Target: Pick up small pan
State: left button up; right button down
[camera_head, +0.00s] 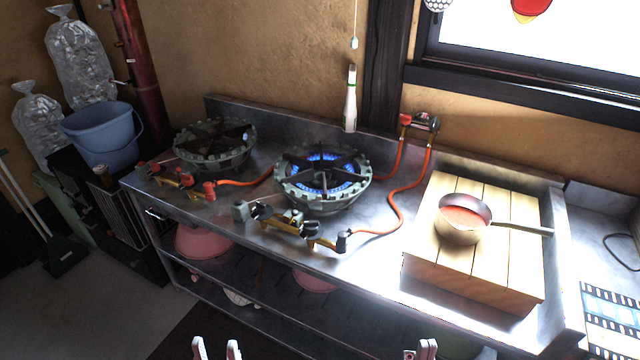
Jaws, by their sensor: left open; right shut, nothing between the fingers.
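The small pan (461,225) stands upright on a slatted wooden box (435,258) at the right end of the metal counter. It holds something red, and its dark handle (523,229) points right, past the box edge. My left gripper (216,350) shows at the bottom edge, left of middle, open and empty, well apart from the pan. My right gripper (421,352) shows at the bottom edge, below and in front of the box, shut and empty. Only the tips of both grippers are visible.
A lit gas burner (322,178) with blue flames stands mid-counter, left of the box. An unlit burner (215,143) is further left. Orange hoses (398,205) run across the counter. The counter's right side has a raised edge.

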aim_at(445, 229)
jog(key=l+u, duration=0.15)
jog(key=l, duration=0.25)
jog(key=k+l+u, duration=0.15)
jog(key=l, duration=0.25)
jog(key=l+u, duration=0.15)
jog(key=l, duration=0.25)
jog(key=k+l+u, duration=0.15)
jog(key=l, duration=0.25)
jog(key=k+l+u, duration=0.2)
jog(key=l, duration=0.15)
jog(key=l+u, duration=0.15)
jog(key=l, duration=0.25)
jog(key=k+l+u, duration=0.15)
jog(key=i+l, duration=0.15)
jog(key=l, duration=0.25)
